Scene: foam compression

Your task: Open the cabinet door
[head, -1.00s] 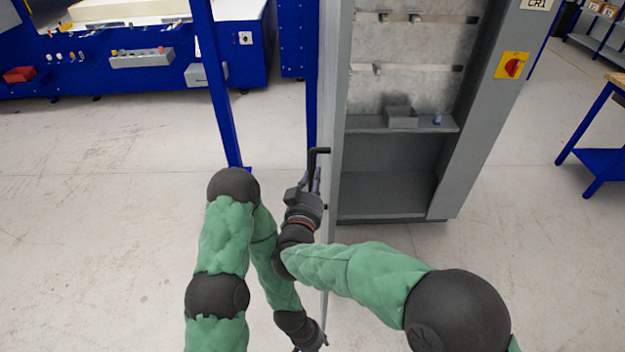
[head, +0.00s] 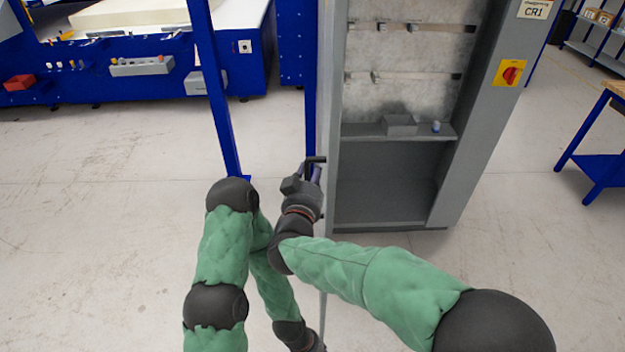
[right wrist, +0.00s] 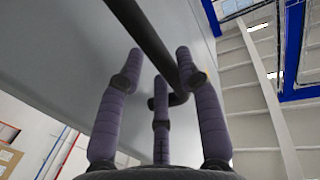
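The grey cabinet (head: 455,175) stands open in the head view, its inside with shelves in sight. Its door (head: 326,120) is swung out and seen nearly edge-on at the cabinet's left side. The black door handle (head: 316,159) is on the door's left face. My right gripper (head: 312,172) is at the handle. In the right wrist view its fingers (right wrist: 160,85) are spread apart, with the handle bar (right wrist: 150,45) running between them. Whether they touch the bar is unclear. My left gripper (head: 316,346) is mostly cut off at the bottom edge, so its fingers are hidden.
A blue post (head: 212,90) stands left of the door. A blue machine (head: 130,65) is at the back left, and a blue-legged table (head: 600,150) is at the right. The floor (head: 90,220) at the left is clear.

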